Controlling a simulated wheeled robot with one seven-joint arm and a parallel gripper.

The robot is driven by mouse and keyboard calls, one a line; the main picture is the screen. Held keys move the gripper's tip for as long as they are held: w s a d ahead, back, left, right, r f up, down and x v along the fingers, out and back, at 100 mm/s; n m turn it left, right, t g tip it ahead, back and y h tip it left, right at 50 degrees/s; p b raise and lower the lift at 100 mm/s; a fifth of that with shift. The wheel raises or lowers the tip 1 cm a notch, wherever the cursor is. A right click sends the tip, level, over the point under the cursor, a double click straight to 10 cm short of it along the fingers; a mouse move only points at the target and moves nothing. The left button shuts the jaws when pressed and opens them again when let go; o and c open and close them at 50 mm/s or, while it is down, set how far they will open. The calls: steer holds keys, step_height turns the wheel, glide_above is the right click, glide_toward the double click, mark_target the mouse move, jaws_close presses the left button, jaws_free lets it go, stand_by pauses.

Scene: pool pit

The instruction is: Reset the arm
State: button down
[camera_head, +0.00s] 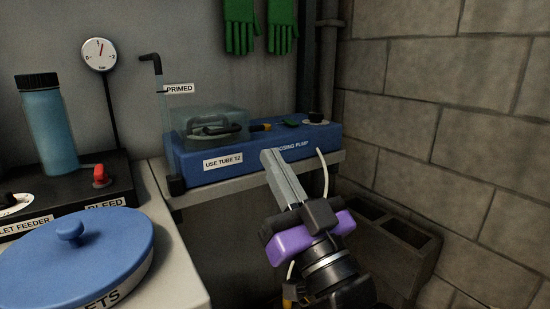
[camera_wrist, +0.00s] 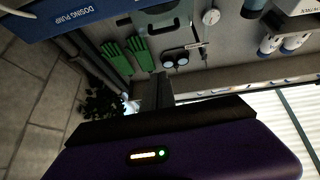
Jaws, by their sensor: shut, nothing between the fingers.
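My gripper (camera_head: 284,178) is in the lower middle of the head view, its fingers together and pointing up and to the left. It is shut and nothing shows between the fingers. In the picture it lies in front of the shelf edge and the blue dosing pump (camera_head: 258,157); I cannot tell the exact gap. In the wrist view, the purple gripper body fills the bottom, with a lit indicator on it. The dosing pump (camera_wrist: 72,14) shows there at the top left.
A blue-lidded tub (camera_head: 75,255) and a bottle (camera_head: 47,125) stand at left. The pump has a clear cover (camera_head: 208,122). A white tube (camera_head: 323,172) hangs beside my gripper. Concrete blocks (camera_head: 400,235) and a block wall (camera_head: 450,110) are at right. Green gloves (camera_head: 240,25) hang behind.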

steer(key=s+d+f+m+h, duration=0.3)
steer(key=s+d+f+h, duration=0.3)
steer(key=f, duration=0.5)
steer(key=s+d+f+m+h, duration=0.4)
steer(key=s+d+f, duration=0.4)
steer(key=f, duration=0.3)
steer(key=s+d+f+g+h, duration=0.15)
steer(key=s+f, duration=0.25)
steer(key=s, duration=0.4)
steer(key=s+d+f+n+g, duration=0.1)
steer(key=s+d+f+g, duration=0.2)
steer(key=s+f, duration=0.35)
steer(key=s+d+f+g+h, duration=0.1)
steer(key=s+d+f+g, duration=0.15)
steer(key=s, duration=0.75)
step_height(320, 180, up, 28)
steer(key=p, duration=2.8)
steer(key=shift+f+t, duration=0.2)
steer(key=shift+t, duration=0.1)
